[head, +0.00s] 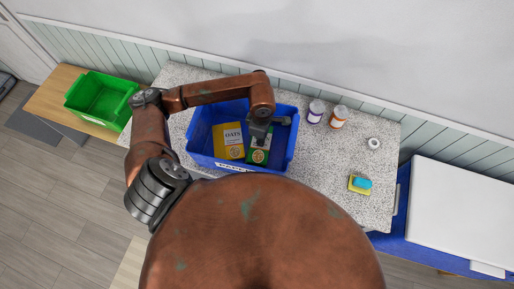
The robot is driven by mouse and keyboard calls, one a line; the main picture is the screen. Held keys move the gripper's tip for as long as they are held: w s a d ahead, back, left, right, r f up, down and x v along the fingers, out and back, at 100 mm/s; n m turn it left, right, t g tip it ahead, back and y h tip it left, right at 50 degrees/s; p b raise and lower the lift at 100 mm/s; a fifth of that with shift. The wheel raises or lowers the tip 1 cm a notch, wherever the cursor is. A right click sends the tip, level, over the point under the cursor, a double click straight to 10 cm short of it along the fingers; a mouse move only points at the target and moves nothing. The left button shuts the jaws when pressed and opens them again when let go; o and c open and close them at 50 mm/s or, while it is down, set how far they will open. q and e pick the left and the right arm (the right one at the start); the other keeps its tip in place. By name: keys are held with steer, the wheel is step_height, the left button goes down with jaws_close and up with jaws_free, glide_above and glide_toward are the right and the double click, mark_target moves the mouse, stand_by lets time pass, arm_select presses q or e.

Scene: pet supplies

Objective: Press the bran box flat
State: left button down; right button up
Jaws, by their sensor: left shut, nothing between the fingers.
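A blue crate (193,142) stands on the speckled counter and holds two boxes. A yellow box marked OATS (229,136) lies on the left. A green box with a pale round emblem (259,156) lies to its right; its lettering is too small to read, and it may be the bran box. My left gripper (260,136) is shut and empty, pointing down into the crate over the far part of the green box, which it hides. I cannot tell whether the fingertips touch the box. My right gripper is not in view.
Two jars, one purple-labelled (316,112) and one orange-labelled (338,117), stand right of the crate. A small white ring-like item (374,143) and a blue-and-yellow sponge-like item (360,184) lie farther right. A green crate (99,98) stands on a wooden surface at left.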

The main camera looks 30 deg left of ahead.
arm_select(q)
steer(key=shift+d+f+b, duration=0.25)
steer(key=shift+f+b, duration=0.15)
steer(key=shift+f, duration=0.2)
steer(key=shift+a+r+p, duration=0.15)
steer(key=shift+r+p, duration=0.15)
steer(key=shift+r, duration=0.15)
step_height(320, 180, up, 3)
steer(key=shift+w+r+p, duration=0.1)
steer(key=shift+r+p, duration=0.1)
steer(key=shift+p, duration=0.6)
step_height(320, 180, up, 2)
steer(key=shift+r+p, duration=0.2)
steer(key=shift+p, duration=0.35)
step_height(320, 180, up, 3)
steer(key=shift+f+p, duration=0.2)
steer(key=shift+p, duration=0.35)
